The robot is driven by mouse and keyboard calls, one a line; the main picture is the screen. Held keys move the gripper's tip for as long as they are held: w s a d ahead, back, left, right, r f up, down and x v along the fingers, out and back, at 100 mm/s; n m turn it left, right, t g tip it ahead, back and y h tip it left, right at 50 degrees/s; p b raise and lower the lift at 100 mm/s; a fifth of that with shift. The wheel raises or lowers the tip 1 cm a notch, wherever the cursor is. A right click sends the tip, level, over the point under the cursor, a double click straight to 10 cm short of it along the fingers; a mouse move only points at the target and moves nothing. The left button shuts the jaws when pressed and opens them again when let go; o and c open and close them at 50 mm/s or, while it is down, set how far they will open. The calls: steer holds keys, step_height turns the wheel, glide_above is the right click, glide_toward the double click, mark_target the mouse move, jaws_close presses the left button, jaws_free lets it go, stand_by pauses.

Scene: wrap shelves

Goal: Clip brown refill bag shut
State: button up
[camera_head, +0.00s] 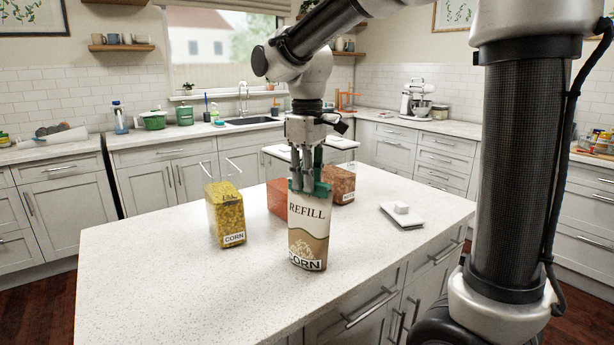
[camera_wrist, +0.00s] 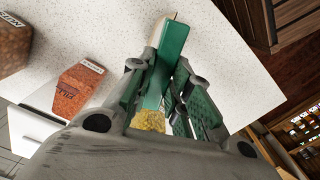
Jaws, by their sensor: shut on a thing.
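The brown refill bag (camera_head: 308,243), cream and tan and marked REFILL and CORN, stands upright on the island counter. A green clip (camera_head: 322,190) lies across its top edge; it also shows in the wrist view (camera_wrist: 166,68). My gripper (camera_head: 308,184) points down over the bag, shut on the clip. In the wrist view my gripper's fingers (camera_wrist: 165,105) flank the clip, and yellow corn-like grains (camera_wrist: 150,120) show between them. My fingers hide part of the bag's mouth, so I cannot tell whether the clip pinches it fully.
A clear container of yellow corn (camera_head: 226,215) stands left of the bag. A red-orange container (camera_head: 277,198) and a brown one (camera_head: 341,186) stand behind it. A white tray (camera_head: 400,222) with a small white block lies right. The front left counter (camera_head: 170,285) is clear.

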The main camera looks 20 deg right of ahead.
steer(key=o, duration=1.4)
steer(key=shift+r, duration=0.1)
steer(key=shift+r, duration=3.45)
